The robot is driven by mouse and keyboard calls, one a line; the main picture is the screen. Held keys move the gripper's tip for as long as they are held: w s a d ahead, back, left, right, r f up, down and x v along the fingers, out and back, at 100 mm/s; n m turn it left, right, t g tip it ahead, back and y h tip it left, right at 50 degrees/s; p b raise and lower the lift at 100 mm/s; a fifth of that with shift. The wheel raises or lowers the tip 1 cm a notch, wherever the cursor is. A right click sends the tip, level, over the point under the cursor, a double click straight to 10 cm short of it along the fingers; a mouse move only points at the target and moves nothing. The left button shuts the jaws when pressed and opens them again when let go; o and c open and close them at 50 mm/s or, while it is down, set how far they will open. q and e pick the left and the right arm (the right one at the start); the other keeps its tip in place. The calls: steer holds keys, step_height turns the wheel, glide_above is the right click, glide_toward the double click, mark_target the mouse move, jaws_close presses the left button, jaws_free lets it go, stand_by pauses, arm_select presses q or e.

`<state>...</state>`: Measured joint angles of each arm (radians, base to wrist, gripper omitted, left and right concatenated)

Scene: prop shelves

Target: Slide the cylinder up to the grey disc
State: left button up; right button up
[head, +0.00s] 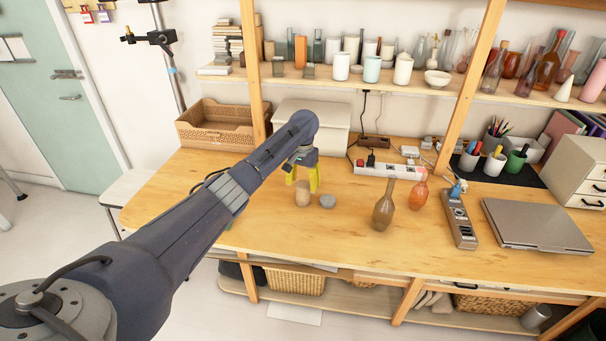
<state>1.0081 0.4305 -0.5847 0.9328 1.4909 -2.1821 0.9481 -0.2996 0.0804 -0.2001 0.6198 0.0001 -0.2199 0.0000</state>
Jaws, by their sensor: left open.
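A short tan cylinder (303,194) stands upright on the wooden table. A small grey disc (327,202) lies just to its right, a little nearer the front edge. The gap between them looks very small; I cannot tell if they touch. My left gripper (303,179) points down at the cylinder with its yellow fingers open. One finger shows at the cylinder's upper left and the other at its upper right. I cannot tell if either finger touches the cylinder. My right gripper is not in view.
A brown bottle vase (382,210) and an orange vase (418,195) stand to the right of the disc. A white power strip (380,169) lies behind them. A grey laptop (537,225) lies at the right. The table (290,240) is clear in front of the disc.

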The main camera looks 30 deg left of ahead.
arm_select(q)
steer(key=shift+r, duration=2.35)
